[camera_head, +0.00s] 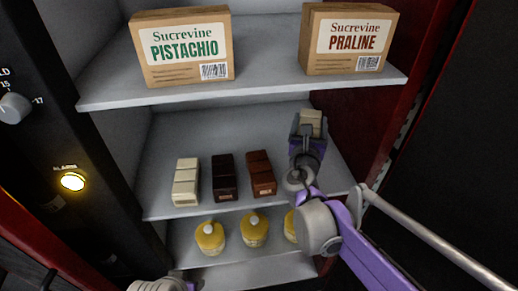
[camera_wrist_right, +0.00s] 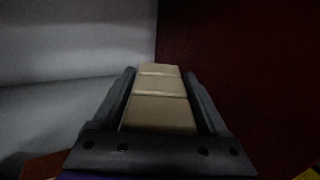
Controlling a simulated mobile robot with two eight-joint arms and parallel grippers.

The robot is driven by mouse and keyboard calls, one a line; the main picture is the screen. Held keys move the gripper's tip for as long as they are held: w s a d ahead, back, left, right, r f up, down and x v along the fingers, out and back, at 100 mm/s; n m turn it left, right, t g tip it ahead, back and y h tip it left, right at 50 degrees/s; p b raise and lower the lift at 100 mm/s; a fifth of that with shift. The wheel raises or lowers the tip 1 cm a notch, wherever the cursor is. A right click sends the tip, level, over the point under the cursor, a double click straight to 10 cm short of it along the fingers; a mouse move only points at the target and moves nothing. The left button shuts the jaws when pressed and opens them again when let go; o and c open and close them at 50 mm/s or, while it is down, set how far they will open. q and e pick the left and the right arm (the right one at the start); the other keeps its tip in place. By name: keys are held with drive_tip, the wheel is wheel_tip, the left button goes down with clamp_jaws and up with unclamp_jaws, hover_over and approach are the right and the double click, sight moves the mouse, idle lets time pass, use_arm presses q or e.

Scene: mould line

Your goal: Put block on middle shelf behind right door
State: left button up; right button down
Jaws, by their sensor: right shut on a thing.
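My right gripper (camera_head: 309,128) reaches into the open cabinet, at the right end of the middle shelf (camera_head: 215,140). It is shut on a tan, ridged block (camera_head: 311,120). The block also shows between the two dark fingers in the right wrist view (camera_wrist_right: 160,98). I cannot tell whether the block touches the shelf. To its left on this shelf stand a white block (camera_head: 186,182), a dark brown block (camera_head: 223,177) and a reddish-brown block (camera_head: 261,174). The open right door (camera_head: 450,130) is at the right. Only a small part of my left arm shows at the bottom edge.
The upper shelf (camera_head: 270,88) holds a pistachio box (camera_head: 184,47) and a praline box (camera_head: 347,39). The lower shelf (camera_head: 230,268) holds yellow-topped cups (camera_head: 210,237). A red cabinet wall (camera_head: 355,130) is close right of my gripper. A silver bar (camera_head: 430,238) runs at lower right.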

wheel_tip(320, 180, down, 10)
drive_tip(key=shift+r+b, duration=0.25)
drive_tip(key=shift+b, duration=0.4)
drive_tip(key=shift+f, duration=0.15)
unclamp_jaws()
